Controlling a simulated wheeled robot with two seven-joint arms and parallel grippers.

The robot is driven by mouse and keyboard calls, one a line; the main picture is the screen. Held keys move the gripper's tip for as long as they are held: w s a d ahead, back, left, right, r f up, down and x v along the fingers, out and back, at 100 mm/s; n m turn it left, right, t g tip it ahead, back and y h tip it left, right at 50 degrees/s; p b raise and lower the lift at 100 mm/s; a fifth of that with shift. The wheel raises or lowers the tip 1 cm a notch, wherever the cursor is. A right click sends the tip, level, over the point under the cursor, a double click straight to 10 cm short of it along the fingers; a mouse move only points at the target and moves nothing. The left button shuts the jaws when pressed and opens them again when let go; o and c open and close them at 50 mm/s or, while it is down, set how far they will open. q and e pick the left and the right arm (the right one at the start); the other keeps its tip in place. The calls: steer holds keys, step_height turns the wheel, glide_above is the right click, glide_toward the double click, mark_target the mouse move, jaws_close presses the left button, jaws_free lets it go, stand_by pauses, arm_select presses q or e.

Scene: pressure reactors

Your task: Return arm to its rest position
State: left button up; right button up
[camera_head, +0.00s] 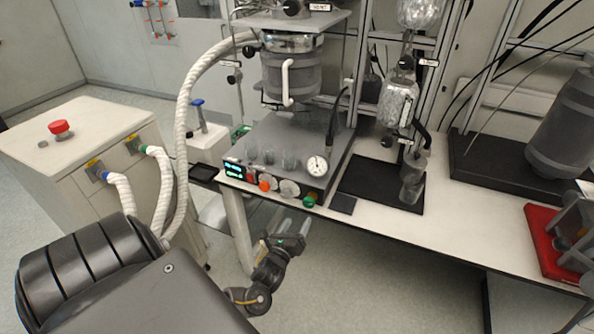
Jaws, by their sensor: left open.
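My left arm comes in from the lower left, with a large dark link filling that corner. My left gripper (294,227) hangs in front of the table's front edge, below the reactor's control panel. Its two pale fingers are apart, with nothing seen between them, and it appears clear of the table. The reactor (291,74) stands on a grey base (262,138) with a display, knobs and a pressure gauge (317,166). My right gripper is not seen.
The white table (455,236) carries a black tray (352,180) with glassware and a red tray (541,238) at right. A white cabinet (75,135) with a red button (60,128) stands at left. White hoses (184,120) run between the cabinet and reactor. Floor below is open.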

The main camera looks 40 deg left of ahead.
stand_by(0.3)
arm_select(q)
steer(key=s+f+n+g+h+b, duration=0.1)
steer(key=s+f+n+g, duration=0.2)
steer(key=s+f+n, duration=0.5)
steer(key=s+d+f+n+g+h+b, duration=0.1)
steer(key=f+n+g, duration=0.25)
steer(key=f, duration=0.85)
steer(key=s+f+n+g+h+b, duration=0.1)
steer(key=s+f+n+g, duration=0.1)
steer(key=s+f+n, duration=0.6)
steer(key=s+d+f+n+g+h+b, duration=0.1)
steer(key=s+d+f+g, duration=0.1)
steer(key=s+d+f, duration=0.2)
steer(key=s+d+f+n+g+h+b, duration=0.1)
steer(key=s+d+f+n+g, duration=0.1)
steer(key=s+d+f, duration=0.3)
steer(key=s+d+f+n+g+b, duration=0.1)
steer(key=s+d+f+n+g, duration=0.1)
steer(key=s+f, duration=0.8)
steer(key=s+d+g, duration=0.1)
steer(key=s+d, duration=0.1)
steer(key=s, duration=0.5)
steer(key=shift+d+f+h+b, duration=0.25)
steer(key=shift+d+h+b, duration=0.15)
steer(key=shift+g, duration=0.25)
